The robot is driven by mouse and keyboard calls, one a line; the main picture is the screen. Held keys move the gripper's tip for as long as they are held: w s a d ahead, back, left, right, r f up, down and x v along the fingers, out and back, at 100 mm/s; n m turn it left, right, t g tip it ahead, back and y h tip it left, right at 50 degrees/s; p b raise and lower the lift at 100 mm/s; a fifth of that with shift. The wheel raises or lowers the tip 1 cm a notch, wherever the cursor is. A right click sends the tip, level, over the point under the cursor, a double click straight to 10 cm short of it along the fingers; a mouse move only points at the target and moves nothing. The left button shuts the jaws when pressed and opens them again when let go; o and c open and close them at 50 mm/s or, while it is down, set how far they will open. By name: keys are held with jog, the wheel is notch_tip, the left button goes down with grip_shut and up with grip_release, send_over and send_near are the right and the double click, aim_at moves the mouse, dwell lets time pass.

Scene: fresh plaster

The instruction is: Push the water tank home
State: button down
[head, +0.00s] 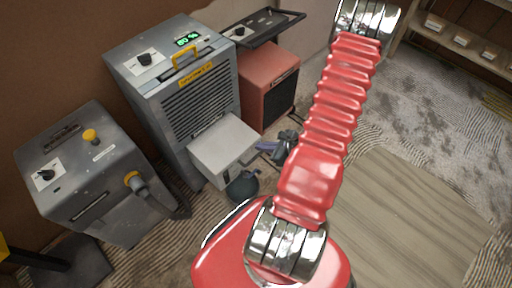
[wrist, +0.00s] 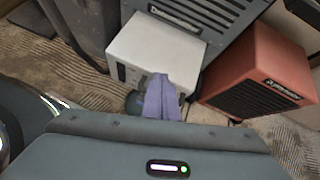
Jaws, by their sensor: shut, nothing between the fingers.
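The water tank (head: 222,140) is a pale grey box sticking out of the lower front of a grey dehumidifier (head: 168,65). In the wrist view the tank (wrist: 152,45) is ahead of my gripper, its top and front face showing. My gripper (head: 265,147) is low beside the tank's front right end in the head view. In the wrist view its purple fingers (wrist: 162,98) are together with nothing between them, overlapping the tank's front right part. I cannot tell whether they touch it.
A red heater-like box (head: 268,85) stands right of the dehumidifier; a dark tray (head: 265,27) is above it. A grey machine with a hose (head: 85,175) stands left. A dark round object (head: 243,186) lies below the tank. Open floor (head: 410,215) is at right.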

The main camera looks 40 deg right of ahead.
jog(key=s+d+f+m+h, duration=0.1)
jog(key=s+f+m, duration=0.2)
jog(key=f, duration=0.3)
jog(key=shift+s+d+m+h, duration=0.35)
jog(key=shift+s+m+h, duration=0.05)
jog(key=shift+s, duration=0.35)
jog(key=shift+f, duration=0.1)
send_near(248, 150)
notch_tip(248, 150, down, 3)
jog(key=w, duration=0.3)
jog(key=shift+a+f, duration=0.1)
jog(key=shift+f, duration=0.05)
jog(key=shift+w, duration=0.75)
